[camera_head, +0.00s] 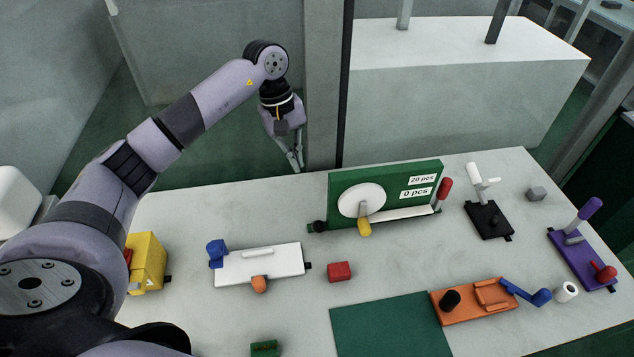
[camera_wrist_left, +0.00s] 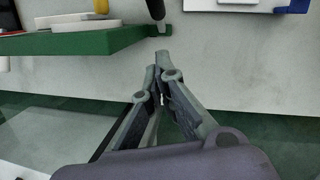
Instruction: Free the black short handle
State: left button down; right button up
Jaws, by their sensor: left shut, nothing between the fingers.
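A black short handle (camera_head: 319,226) sits at the lower left end of the upright green panel (camera_head: 400,172). In the left wrist view the black handle (camera_wrist_left: 156,9) shows at the top, by the end of the green panel (camera_wrist_left: 85,42). My left gripper (camera_head: 297,167) hangs near the table's back edge, behind and left of the panel. In the left wrist view its fingers (camera_wrist_left: 163,60) are together and empty, apart from the handle. A black knob (camera_head: 450,299) on the orange base and a black base (camera_head: 488,220) with a white lever also show. My right gripper is not in view.
The panel carries a white disc (camera_head: 361,200), a yellow knob (camera_head: 364,228) and a red handle (camera_head: 444,188). A white block (camera_head: 283,263) with blue and orange knobs lies left of it. A red cube (camera_head: 340,271) and green mat (camera_head: 390,328) lie in front. A purple base (camera_head: 577,262) is right.

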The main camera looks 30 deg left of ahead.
aim_at(317, 226)
pick_arm(q)
jog(key=p+x, duration=0.2)
jog(key=x, duration=0.2)
jog(key=s+d+p+x, duration=0.1)
jog(key=p+x, duration=0.1)
jog(key=x, duration=0.1)
jog(key=s+d+p+x, duration=0.1)
jog(key=p+x, duration=0.1)
jog(key=x, duration=0.2)
jog(key=shift+d+f, duration=0.1)
jog(key=shift+s+d+f, duration=0.1)
jog(key=shift+d+f, duration=0.1)
jog(key=shift+f, duration=0.05)
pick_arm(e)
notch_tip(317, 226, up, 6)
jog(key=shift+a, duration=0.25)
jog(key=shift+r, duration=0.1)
